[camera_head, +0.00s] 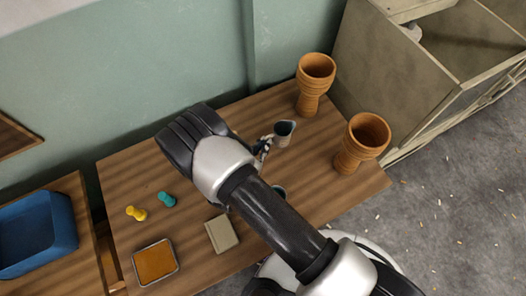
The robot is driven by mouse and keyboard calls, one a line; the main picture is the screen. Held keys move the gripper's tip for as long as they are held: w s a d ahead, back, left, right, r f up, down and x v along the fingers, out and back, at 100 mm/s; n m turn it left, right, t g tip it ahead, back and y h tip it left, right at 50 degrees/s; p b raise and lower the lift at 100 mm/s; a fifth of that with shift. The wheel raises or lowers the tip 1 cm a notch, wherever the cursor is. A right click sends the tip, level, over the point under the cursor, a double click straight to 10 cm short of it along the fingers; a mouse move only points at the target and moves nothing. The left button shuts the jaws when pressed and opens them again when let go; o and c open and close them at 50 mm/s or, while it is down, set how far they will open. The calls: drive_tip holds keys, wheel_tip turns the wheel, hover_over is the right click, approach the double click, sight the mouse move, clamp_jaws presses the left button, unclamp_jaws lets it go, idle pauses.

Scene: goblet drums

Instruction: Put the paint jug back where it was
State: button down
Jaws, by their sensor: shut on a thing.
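The paint jug (285,136) is a small grey vessel with a dark bluish inside, at the back middle of the wooden table (131,172). My gripper (268,144) is at its left side and is shut on it. The jug looks roughly upright. I cannot tell whether its base touches the table. My arm hides part of the gripper and much of the table's middle.
Two orange goblet drums (310,92) (357,150) stand right of the jug. Yellow (137,213) and teal (166,200) pegs, a beige block (221,233) and an orange-filled tray (155,262) lie left.

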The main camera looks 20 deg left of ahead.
drive_tip(key=shift+f+b, duration=0.55)
drive_tip(key=shift+f, duration=1.25)
drive_tip(key=shift+f, duration=0.1)
drive_tip(key=c, duration=2.2)
unclamp_jaws()
drive_tip(key=shift+f, duration=0.15)
drive_tip(key=o, duration=0.5)
